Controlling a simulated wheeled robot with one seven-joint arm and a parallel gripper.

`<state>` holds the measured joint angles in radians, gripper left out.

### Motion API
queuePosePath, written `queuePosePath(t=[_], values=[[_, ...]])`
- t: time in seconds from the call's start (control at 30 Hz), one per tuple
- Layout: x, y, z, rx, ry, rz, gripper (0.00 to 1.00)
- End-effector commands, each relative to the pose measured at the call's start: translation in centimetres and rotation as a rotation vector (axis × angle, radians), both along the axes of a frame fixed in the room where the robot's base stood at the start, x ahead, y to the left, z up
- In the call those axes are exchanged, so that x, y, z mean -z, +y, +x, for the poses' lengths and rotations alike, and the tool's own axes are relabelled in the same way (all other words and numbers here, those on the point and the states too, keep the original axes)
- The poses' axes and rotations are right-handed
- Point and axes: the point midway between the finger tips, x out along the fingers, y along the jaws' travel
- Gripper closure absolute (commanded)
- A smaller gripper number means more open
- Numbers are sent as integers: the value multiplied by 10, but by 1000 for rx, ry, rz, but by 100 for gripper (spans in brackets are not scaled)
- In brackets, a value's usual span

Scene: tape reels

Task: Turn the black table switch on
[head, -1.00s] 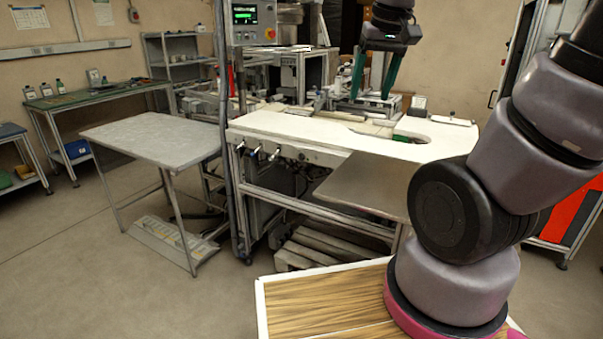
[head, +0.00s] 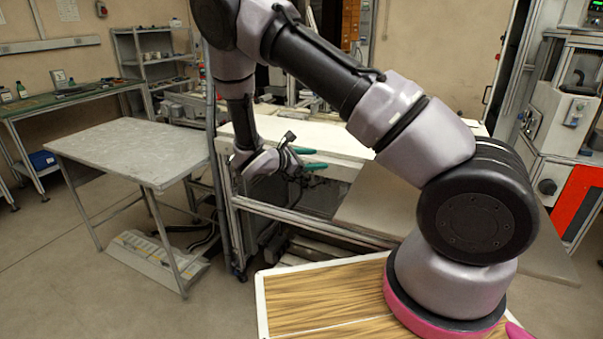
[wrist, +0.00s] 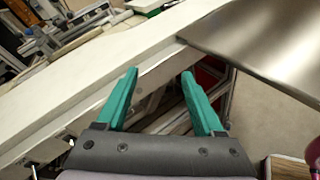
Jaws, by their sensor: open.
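My gripper (head: 320,158) is at the front side of the white-topped table (head: 275,126), with its green fingers pointing right in the head view. In the wrist view my gripper (wrist: 159,72) is open, with nothing between its fingertips, and the table's white top (wrist: 100,72) and front rail lie beyond the fingers. I cannot make out the black table switch in either view.
A grey metal plate (head: 375,215) juts out from the table's front, right of my gripper; the plate also shows in the wrist view (wrist: 270,45). A grey side table (head: 130,150) stands at left, beyond an upright post (head: 212,150).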

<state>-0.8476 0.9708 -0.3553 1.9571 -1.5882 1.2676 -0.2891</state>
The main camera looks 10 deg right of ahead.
Motion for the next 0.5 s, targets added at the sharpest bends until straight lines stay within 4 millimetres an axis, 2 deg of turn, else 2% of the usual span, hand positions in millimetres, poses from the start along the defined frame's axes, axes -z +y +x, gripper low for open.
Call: queuePosePath(t=[0.03, 0.2, 0.33, 0.5], values=[[21, 13, 6, -88, 31, -87, 31], [69, 51, 24, -333, 98, -312, 31], [94, 71, 29, -455, 126, -420, 31], [107, 80, 33, -520, 140, -476, 31]])
